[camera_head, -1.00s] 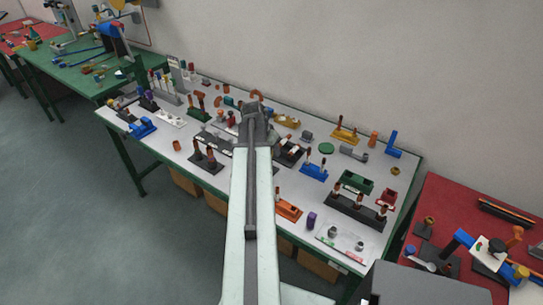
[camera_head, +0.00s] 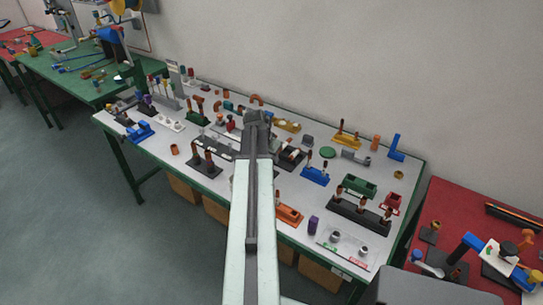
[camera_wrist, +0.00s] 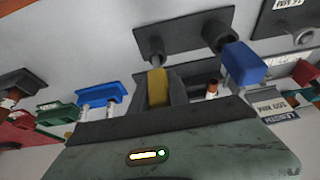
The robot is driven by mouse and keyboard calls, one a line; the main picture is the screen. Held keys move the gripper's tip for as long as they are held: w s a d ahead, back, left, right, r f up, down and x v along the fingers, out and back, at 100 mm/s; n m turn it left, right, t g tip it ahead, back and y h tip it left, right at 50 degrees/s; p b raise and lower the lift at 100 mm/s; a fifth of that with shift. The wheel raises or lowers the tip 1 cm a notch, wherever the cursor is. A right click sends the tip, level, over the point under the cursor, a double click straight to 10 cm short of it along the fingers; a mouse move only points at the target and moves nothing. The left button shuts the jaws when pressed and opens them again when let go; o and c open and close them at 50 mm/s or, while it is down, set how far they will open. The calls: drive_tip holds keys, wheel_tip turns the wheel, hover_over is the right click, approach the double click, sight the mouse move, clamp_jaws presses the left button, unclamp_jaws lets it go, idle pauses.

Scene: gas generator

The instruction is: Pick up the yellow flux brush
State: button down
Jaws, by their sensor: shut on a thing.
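My gripper (camera_wrist: 158,90) is shut on the yellow flux brush (camera_wrist: 157,86); the brush's yellow part shows between the two dark fingers in the wrist view. In the head view my gripper (camera_head: 257,116) is over the middle of the white-topped table (camera_head: 262,208), and the brush cannot be made out there. In the wrist view a dark holder plate (camera_wrist: 182,34) lies just beyond the fingertips. I cannot tell whether the brush is clear of it.
A blue piece (camera_wrist: 241,62) is close to the right of the fingers in the wrist view. A blue holder (camera_wrist: 102,95) is to the left. In the head view several holders and fittings crowd the table, including an orange holder (camera_head: 289,214) and a green tray (camera_head: 360,186).

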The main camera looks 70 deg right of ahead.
wheel_tip(320, 180, up, 10)
drive_tip(key=p, duration=1)
drive_tip(key=shift+r, duration=0.2)
